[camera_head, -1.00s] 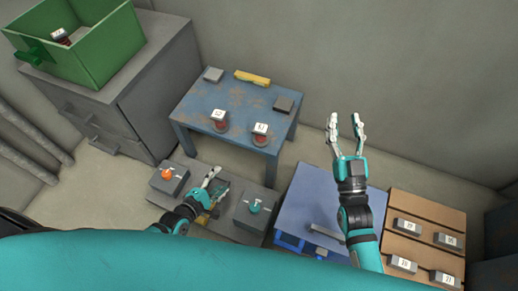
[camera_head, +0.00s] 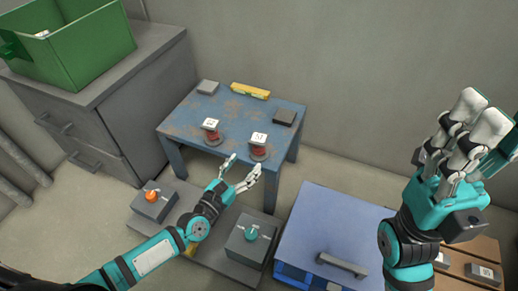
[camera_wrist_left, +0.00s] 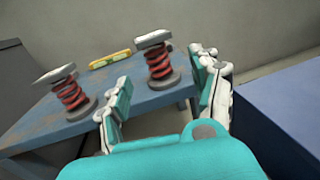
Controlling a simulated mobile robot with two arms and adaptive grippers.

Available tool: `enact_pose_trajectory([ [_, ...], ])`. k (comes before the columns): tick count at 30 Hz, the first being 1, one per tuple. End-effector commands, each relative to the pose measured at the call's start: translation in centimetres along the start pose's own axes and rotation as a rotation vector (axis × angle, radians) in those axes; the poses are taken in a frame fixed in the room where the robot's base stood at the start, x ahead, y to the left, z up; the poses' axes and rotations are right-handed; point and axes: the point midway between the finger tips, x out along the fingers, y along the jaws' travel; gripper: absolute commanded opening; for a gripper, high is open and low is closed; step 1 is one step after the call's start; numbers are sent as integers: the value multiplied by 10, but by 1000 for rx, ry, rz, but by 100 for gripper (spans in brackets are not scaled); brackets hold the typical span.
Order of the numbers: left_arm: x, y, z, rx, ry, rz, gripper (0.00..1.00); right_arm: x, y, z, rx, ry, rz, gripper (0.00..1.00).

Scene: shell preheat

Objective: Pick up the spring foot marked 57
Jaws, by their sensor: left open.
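Two red spring feet with grey round bases and white number plates stand upright on the blue worn table (camera_head: 185,128). The left spring foot (camera_head: 211,134) and the right spring foot (camera_head: 259,149) have numbers too small to read surely. My left gripper (camera_head: 241,172) is open and empty at the table's front edge, just in front of the right spring foot. In the left wrist view the right spring foot (camera_wrist_left: 159,66) shows between the open fingers, beyond them; the left one (camera_wrist_left: 70,93) is outside, to the left. My right gripper (camera_head: 479,112) appears open and empty, raised at the right.
A green bin (camera_head: 75,45) stands on the grey cabinet. Low clamp blocks (camera_head: 155,205) (camera_head: 249,240) are in front; a blue lidded box (camera_head: 325,225) is at right.

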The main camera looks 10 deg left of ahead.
Motion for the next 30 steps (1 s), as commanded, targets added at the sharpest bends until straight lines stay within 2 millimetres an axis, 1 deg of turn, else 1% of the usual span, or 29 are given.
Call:
enact_pose_trajectory([
  [1, 12, 0, -1, -1, -3, 1, 64, -1, 0, 0, -1, 6, -2, 40],
  [3, 24, 0, -1, -2, -2, 0, 64, 1, 0, 0, -2, 12, -5, 40],
  [6, 36, 0, -1, 0, -1, 1, 64, 2, 0, 0, -3, 17, -7, 40],
  [11, 44, 0, -1, 1, 1, 0, 64, 3, -1, 0, -3, 23, -10, 40],
  [15, 62, 4, -2, 1, -1, 1, 64, -3, -1, 2, -4, 18, -12, 40],
  [18, 78, 6, -3, 1, -1, 0, 64, 8, -2, -1, -8, 58, -23, 40],
  [21, 89, 6, -2, 1, 0, 0, 64, 10, -2, -3, -9, 67, -26, 40],
  [24, 94, 6, -2, 2, 2, 0, 64, 11, -2, -2, -9, 64, -27, 40],
  [30, 94, 6, -2, 2, 2, 0, 64, 12, -2, -2, -9, 66, -28, 40],
])
